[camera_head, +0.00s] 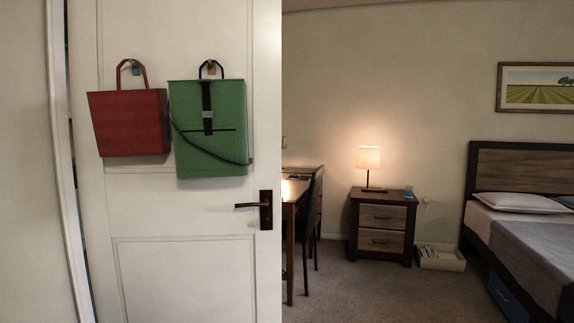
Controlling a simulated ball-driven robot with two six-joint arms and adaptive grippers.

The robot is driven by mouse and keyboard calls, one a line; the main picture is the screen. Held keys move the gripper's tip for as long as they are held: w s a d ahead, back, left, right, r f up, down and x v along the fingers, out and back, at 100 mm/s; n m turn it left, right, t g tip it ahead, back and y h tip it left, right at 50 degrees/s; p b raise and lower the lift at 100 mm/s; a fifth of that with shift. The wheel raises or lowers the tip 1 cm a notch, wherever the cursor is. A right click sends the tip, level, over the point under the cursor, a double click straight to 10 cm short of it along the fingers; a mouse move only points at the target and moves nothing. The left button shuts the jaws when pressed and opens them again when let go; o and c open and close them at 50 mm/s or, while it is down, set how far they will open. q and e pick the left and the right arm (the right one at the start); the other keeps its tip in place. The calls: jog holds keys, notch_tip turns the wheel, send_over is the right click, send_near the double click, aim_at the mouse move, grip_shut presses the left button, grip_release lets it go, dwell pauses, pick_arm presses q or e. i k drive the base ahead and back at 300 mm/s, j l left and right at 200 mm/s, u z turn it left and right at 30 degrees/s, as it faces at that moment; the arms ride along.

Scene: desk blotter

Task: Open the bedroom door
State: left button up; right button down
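The white bedroom door (140,210) fills the left part of the head view and stands open, with the lit room showing past its right edge. Its dark lever handle (250,206) sits on a dark plate (266,210) near that edge. A red bag (128,122) and a green bag (208,145) with a black strap hang from hooks on the door's upper half. Neither of my grippers is in view.
Past the door are a desk (300,180) with a dark chair (313,215), a nightstand (382,218) with a lit lamp (369,158), a low box (440,258) and a bed (530,240). Carpet (385,292) in front of the nightstand is clear.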

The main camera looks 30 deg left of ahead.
aim_at(161, 246)
jog(key=i+l, duration=0.1)
jog(key=i, duration=0.5)
jog(key=i+l+u, duration=0.1)
jog(key=i, duration=0.5)
jog(key=i+l, duration=0.2)
jog(key=i, duration=0.45)
jog(key=i+j+u, duration=0.15)
jog(key=i+u, duration=0.25)
jog(key=i, duration=0.7)
jog(key=i+l+u, duration=0.2)
jog(key=i+u, duration=0.2)
jog(key=i, duration=0.65)
